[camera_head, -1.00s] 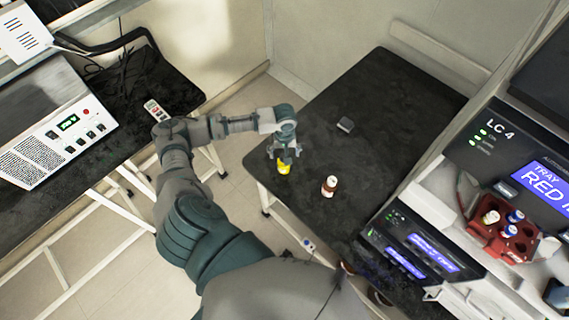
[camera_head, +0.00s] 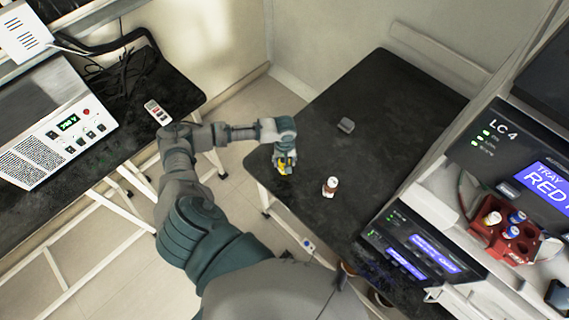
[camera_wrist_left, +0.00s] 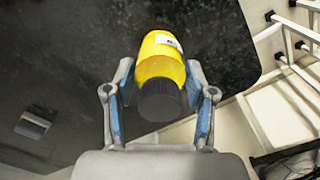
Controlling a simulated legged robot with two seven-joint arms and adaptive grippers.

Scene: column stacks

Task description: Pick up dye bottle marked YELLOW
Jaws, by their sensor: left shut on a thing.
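The yellow dye bottle (camera_wrist_left: 160,62) has a black cap and a white label; the label's text is too small to read. My left gripper (camera_wrist_left: 160,90) is shut on it, with a blue-padded finger on each side in the left wrist view. In the head view the left gripper (camera_head: 284,165) is over the near left part of the dark table (camera_head: 385,110), and only a bit of the yellow bottle (camera_head: 283,168) shows between the fingers. I cannot tell whether the bottle touches the table. My right gripper is not in view.
A brown bottle with a white cap (camera_head: 330,187) stands on the table right of the gripper. A red tray (camera_head: 508,240) with several vials sits in the LC 4 machine (camera_head: 490,150) at right.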

